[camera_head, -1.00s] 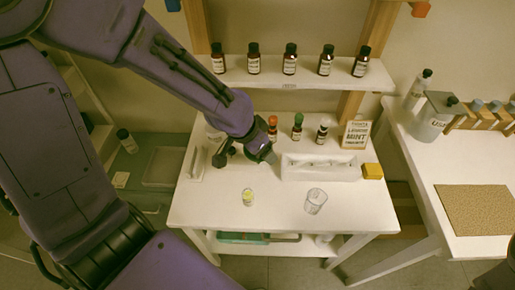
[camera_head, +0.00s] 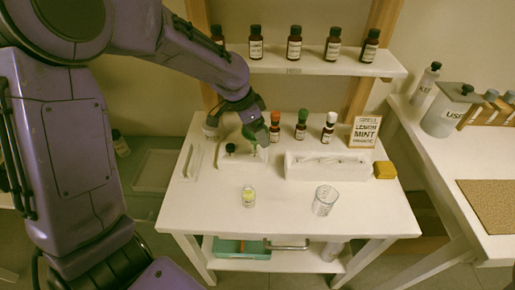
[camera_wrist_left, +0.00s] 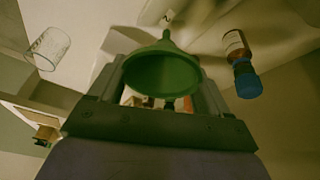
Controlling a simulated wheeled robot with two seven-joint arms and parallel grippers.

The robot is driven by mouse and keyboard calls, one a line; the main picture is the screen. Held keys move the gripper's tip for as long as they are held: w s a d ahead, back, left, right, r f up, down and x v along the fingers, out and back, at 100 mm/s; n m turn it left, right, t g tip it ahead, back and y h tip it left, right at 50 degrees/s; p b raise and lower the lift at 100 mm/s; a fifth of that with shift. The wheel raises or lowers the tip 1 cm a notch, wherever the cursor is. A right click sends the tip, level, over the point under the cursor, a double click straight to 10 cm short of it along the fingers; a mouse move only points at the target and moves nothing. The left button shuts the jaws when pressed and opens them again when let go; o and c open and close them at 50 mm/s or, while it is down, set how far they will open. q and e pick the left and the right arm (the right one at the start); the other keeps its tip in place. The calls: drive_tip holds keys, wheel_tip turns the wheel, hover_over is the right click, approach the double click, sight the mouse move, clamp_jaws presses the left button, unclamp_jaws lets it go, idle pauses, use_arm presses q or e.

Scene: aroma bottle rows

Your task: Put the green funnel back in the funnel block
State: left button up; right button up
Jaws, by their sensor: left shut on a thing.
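The green funnel (camera_wrist_left: 163,70) is held between the fingers of my left gripper, its wide mouth toward the camera and its spout pointing away in the left wrist view. In the head view the green funnel (camera_head: 256,131) shows at the end of my left arm. My left gripper (camera_head: 261,143) is above the white funnel block (camera_head: 237,161) at the back left of the table, near its right end. A dark funnel (camera_head: 230,148) sits in the block at its left part. Whether the green spout touches the block is hidden. My right gripper is not in view.
Bottles with red (camera_head: 275,126), green (camera_head: 301,125) and white caps (camera_head: 328,127) stand behind a white tray (camera_head: 325,172). A sign (camera_head: 364,131), yellow block (camera_head: 385,170), small cup (camera_head: 248,196) and clear glass (camera_head: 325,200) are on the table.

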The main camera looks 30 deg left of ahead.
use_arm(q)
drive_tip(key=shift+w+a+f, duration=0.3)
drive_tip(key=shift+f, duration=0.2)
drive_tip(key=shift+w+a+f, duration=0.3)
drive_tip(key=shift+f, duration=0.15)
wheel_tip(320, 180, down, 3)
drive_tip(key=shift+d+r, duration=0.15)
drive_tip(key=shift+w, duration=0.1)
drive_tip(key=shift+f, duration=0.35)
drive_tip(key=o, duration=1)
drive_tip(key=shift+f, duration=0.1)
drive_tip(key=shift+o, duration=0.2)
drive_tip(key=shift+v, duration=4.15)
